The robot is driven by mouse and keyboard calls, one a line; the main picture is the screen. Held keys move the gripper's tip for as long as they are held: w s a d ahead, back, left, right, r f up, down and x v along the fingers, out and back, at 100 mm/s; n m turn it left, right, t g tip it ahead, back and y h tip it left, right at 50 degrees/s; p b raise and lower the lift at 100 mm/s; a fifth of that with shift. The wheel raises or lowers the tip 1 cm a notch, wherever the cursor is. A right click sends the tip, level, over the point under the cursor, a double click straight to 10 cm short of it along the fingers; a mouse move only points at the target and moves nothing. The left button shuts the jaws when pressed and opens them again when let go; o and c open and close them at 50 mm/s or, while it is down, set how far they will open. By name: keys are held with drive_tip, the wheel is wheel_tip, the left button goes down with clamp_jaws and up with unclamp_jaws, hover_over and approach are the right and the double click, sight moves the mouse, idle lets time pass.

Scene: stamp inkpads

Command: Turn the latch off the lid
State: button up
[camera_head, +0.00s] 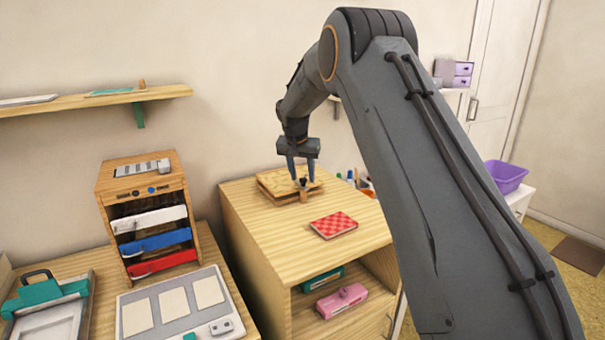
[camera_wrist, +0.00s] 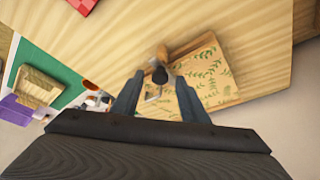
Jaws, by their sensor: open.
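A flat wooden box (camera_head: 268,183) lies at the back of the light wooden cabinet top. Its lid (camera_wrist: 208,70) shows a green leaf pattern in the wrist view. A small brown wooden latch (camera_wrist: 163,54) with a dark knob (camera_wrist: 160,75) sits at the box's edge. The latch also shows at the front of the box in the head view (camera_head: 303,193). My gripper (camera_head: 302,178) points down over it, open. In the wrist view, the fingers of my gripper (camera_wrist: 159,80) stand on either side of the dark knob. I cannot tell whether they touch it.
A red checkered pad (camera_head: 333,225) lies on the cabinet top (camera_head: 265,240) in front of the box. Pens and small items (camera_head: 358,182) stand just right of the box. A drawer rack (camera_head: 150,215) stands to the left. The cabinet top's front left is clear.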

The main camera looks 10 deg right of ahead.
drive_tip(key=shift+f, duration=0.15)
drive_tip(key=shift+c, duration=0.4)
clamp_jaws()
